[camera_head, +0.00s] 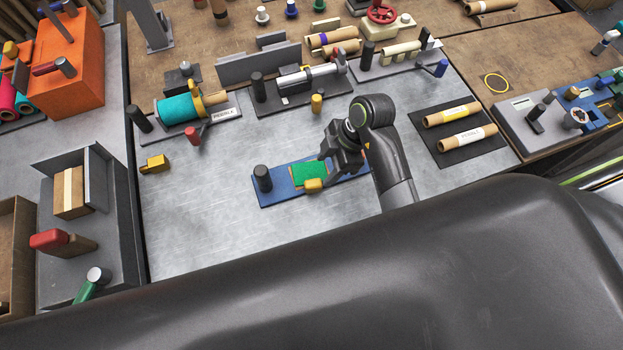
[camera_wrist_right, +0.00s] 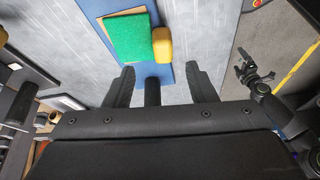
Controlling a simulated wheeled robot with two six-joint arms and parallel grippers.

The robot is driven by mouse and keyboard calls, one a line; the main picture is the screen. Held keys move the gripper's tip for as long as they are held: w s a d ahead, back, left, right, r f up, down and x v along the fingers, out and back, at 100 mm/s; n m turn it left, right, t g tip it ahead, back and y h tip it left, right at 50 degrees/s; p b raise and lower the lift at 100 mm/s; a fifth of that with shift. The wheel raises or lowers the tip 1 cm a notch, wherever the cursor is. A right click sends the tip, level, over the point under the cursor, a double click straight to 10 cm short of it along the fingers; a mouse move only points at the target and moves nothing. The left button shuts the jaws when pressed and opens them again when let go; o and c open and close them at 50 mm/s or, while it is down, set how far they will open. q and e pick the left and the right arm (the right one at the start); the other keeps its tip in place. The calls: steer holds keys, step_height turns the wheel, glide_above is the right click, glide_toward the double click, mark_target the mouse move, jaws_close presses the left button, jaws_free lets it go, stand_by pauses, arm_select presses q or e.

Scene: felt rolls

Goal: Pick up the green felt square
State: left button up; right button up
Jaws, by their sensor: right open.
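The green felt square (camera_head: 309,174) lies on a thin tan piece on a blue board (camera_head: 270,196) on the metal worktop. A small yellow block (camera_head: 314,184) sits at its near edge. My right gripper (camera_head: 327,167) is just right of the felt and partly hides the board. In the right wrist view the felt (camera_wrist_right: 127,37) and yellow block (camera_wrist_right: 162,45) lie beyond the open, empty fingers (camera_wrist_right: 160,82). The gripper appears apart from the felt. My left gripper is not in view.
A black post (camera_head: 262,178) stands at the board's left end. A small yellow piece (camera_head: 155,164) lies to the left. A dark mat (camera_head: 450,154) with two rolls is at the right.

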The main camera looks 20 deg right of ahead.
mark_target(314, 183)
steer(key=shift+a+f, duration=0.3)
steer(key=shift+f, duration=0.35)
steer(key=x, duration=0.2)
steer(key=p+x, duration=0.1)
steer(key=x, duration=0.1)
steer(key=shift+s+a+f, duration=0.2)
steer(key=shift+a+f, duration=0.1)
steer(key=shift+f, duration=0.3)
jaws_close()
